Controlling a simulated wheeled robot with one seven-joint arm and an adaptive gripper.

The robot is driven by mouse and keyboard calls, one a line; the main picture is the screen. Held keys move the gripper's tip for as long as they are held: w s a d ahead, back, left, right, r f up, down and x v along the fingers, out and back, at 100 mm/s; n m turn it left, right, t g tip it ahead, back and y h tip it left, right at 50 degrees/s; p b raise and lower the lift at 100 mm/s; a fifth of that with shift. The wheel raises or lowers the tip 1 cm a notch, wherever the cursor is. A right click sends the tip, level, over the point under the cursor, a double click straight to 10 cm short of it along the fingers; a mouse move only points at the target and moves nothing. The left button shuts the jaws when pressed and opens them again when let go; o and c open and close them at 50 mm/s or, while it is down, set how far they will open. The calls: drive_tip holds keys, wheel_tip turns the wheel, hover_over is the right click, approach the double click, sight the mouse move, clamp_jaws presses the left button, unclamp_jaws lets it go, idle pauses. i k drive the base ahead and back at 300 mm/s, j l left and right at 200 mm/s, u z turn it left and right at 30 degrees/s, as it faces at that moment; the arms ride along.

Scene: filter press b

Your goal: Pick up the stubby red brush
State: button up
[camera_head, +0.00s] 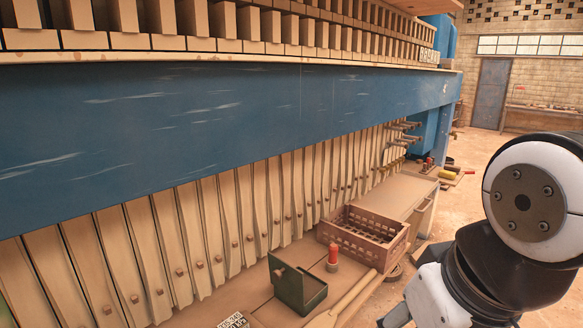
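A short red-handled object (333,254), which looks like the stubby red brush, stands upright on the tan bench. Its lower end is a pale, wider band. It is just right of an open dark green box (298,286) and in front of a brown crate (363,236). Nothing is touching its red top. My arm fills the right side of the view, well apart from the brush. My gripper is not in view, so its state does not show.
A pale rod (352,294) lies on the bench right of the green box. A printed label (233,321) is at the bottom edge. The press's blue beam (230,115) overhangs the row of plates (205,240) behind the bench. Open floor (478,165) lies to the right.

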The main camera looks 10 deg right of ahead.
sight(333, 262)
drive_tip(key=i+l, duration=0.2)
drive_tip(key=l, duration=0.3)
drive_tip(key=i+l, duration=0.2)
drive_tip(key=l, duration=0.25)
drive_tip(key=i+l, duration=0.2)
drive_tip(key=l, duration=0.3)
drive_tip(key=i+l, duration=0.2)
drive_tip(key=l, duration=0.3)
drive_tip(key=i+l, duration=0.15)
drive_tip(key=l, duration=0.3)
drive_tip(key=i+l+u, duration=0.1)
drive_tip(key=l, duration=0.4)
drive_tip(key=i+l, duration=0.3)
drive_tip(key=l, duration=0.2)
drive_tip(key=i+l, duration=0.15)
drive_tip(key=l, duration=0.35)
drive_tip(key=l+u, duration=0.1)
drive_tip(key=u, duration=0.35)
drive_tip(key=l+u, duration=0.1)
drive_tip(key=u, duration=0.3)
drive_tip(key=l+u, duration=0.1)
drive_tip(key=u, duration=0.35)
drive_tip(key=l+u, duration=0.1)
drive_tip(key=u, duration=0.3)
drive_tip(key=i, duration=0.05)
